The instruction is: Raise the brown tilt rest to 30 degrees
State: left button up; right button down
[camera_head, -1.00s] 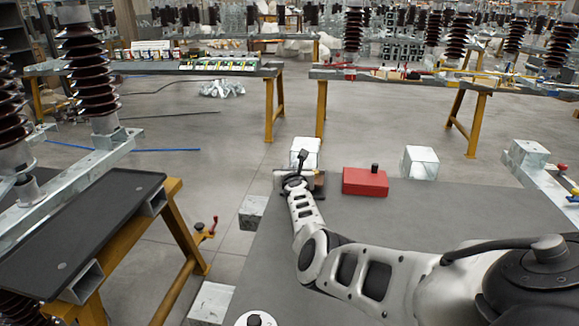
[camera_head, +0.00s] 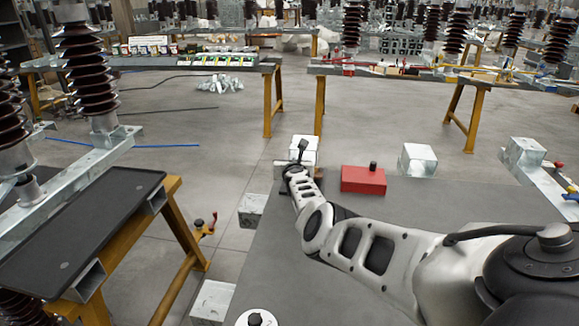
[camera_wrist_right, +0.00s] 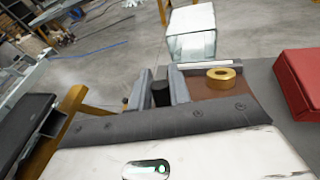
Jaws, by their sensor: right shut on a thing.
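The brown tilt rest (camera_wrist_right: 240,92) shows in the right wrist view as a brown plate with a brass ring (camera_wrist_right: 221,77) on it and a pale strip along its far edge. I cannot tell its angle. In the head view only a small brown part (camera_head: 319,175) shows beside my wrist. My right gripper (camera_wrist_right: 161,90) is shut on a black knob (camera_wrist_right: 160,94) at the left side of the rest. The arm hides the fingers in the head view.
A red box (camera_head: 362,180) with a black knob stands to the right on the grey table (camera_head: 430,205). Pale metal blocks stand behind the rest (camera_head: 304,147) and farther right (camera_head: 417,159).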

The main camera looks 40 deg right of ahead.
jog(key=shift+w+d+r, duration=0.25)
jog(key=shift+d+r, duration=0.2)
jog(key=shift+r, duration=0.2)
jog(key=shift+d+r, duration=0.15)
jog(key=c, duration=1.4)
grip_release()
jog(key=shift+o, duration=0.2)
jog(key=shift+f, duration=0.2)
jog(key=shift+a, duration=0.2)
